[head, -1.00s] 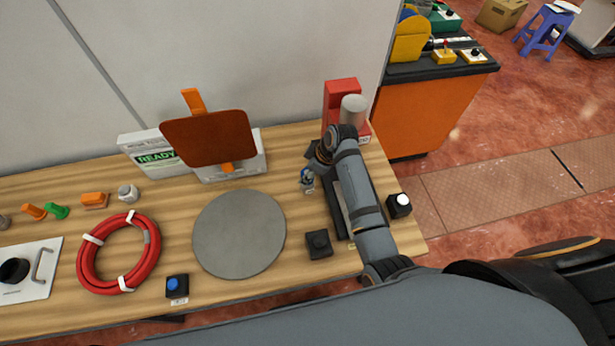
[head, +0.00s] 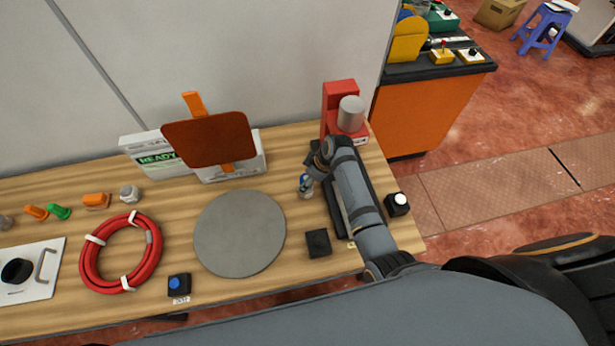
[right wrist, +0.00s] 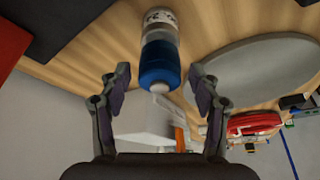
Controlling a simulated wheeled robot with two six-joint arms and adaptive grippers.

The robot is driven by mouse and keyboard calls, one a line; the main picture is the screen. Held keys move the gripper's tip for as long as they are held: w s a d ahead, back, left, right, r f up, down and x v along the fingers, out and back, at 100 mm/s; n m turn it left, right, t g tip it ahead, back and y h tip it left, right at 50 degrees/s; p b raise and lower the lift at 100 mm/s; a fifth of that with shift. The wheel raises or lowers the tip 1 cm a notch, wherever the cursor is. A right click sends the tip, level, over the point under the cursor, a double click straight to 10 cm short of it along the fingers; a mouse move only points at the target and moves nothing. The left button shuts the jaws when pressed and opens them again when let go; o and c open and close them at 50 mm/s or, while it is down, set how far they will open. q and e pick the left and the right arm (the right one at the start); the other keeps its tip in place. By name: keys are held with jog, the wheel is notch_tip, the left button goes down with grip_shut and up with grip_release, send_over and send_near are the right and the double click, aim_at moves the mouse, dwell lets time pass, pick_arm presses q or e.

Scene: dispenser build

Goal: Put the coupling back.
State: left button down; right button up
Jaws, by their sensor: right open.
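A small blue-and-silver piece (head: 306,186) with a white tip stands on the workbench just left of my right wrist. In the right wrist view the blue piece (right wrist: 160,62) lies between my fingers, with a labelled grey end farther off. My right gripper (right wrist: 158,80) is open, with a gap on each side of the piece. In the head view the right gripper (head: 314,172) is mostly hidden by my arm. A small grey hexagonal fitting (head: 129,193) stands at the left. I cannot tell for sure which of these is the coupling. My left gripper is not in view.
A grey round disc (head: 239,232) lies left of my right arm, with a black block (head: 318,243) near it. A red stand with a grey cylinder (head: 351,113) is behind the arm. A red hose coil (head: 121,252) lies left; an orange-brown panel (head: 209,140) stands at the back.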

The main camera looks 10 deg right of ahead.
jog(key=b+v, duration=0.1)
jog(key=v, duration=1.1)
